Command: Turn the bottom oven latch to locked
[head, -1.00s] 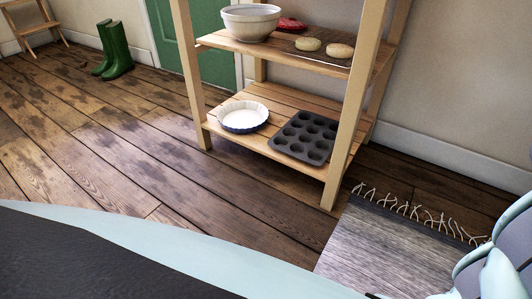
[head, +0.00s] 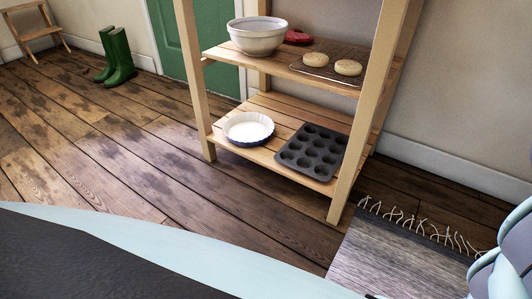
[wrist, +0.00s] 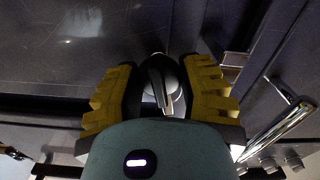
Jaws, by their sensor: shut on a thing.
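My gripper (wrist: 162,68) is shut on the latch, one finger on each side. The lever lies roughly along the picture's vertical, slightly tilted. My palm hides the lower part of the view, and I cannot read any lock marking. The oven and latch are not in the head view.
A chrome bar handle (wrist: 282,128) and several knobs (wrist: 292,159) are right of the gripper. In the head view, a wooden shelf (head: 190,80) holds a bowl (head: 258,38) and a muffin tin (head: 312,150).

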